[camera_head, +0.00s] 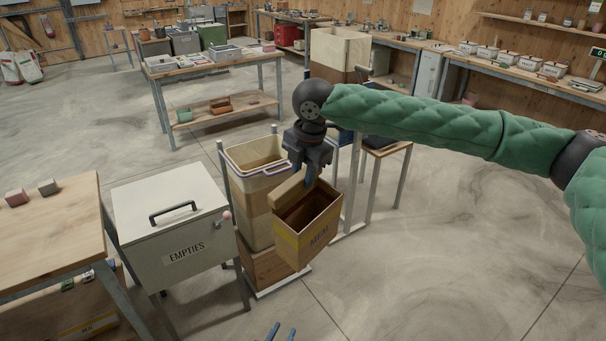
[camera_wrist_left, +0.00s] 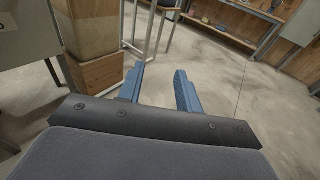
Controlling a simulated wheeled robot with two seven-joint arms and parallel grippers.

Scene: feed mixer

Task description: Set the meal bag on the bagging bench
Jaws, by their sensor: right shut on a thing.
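My left gripper (camera_head: 281,332) is low at the bottom edge, apart from the bag. In the left wrist view its blue fingers (camera_wrist_left: 162,88) are spread with nothing between them. No bench carries a readable bagging label; a wooden-topped bench (camera_head: 50,232) stands at the left.
A white cabinet marked EMPTIES (camera_head: 170,232) stands between the left bench and a tall bin with a pale rim (camera_head: 252,190). Two small blocks, pink (camera_head: 17,197) and grey (camera_head: 48,187), sit on the left bench. Floor (camera_head: 440,260) at the right is clear.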

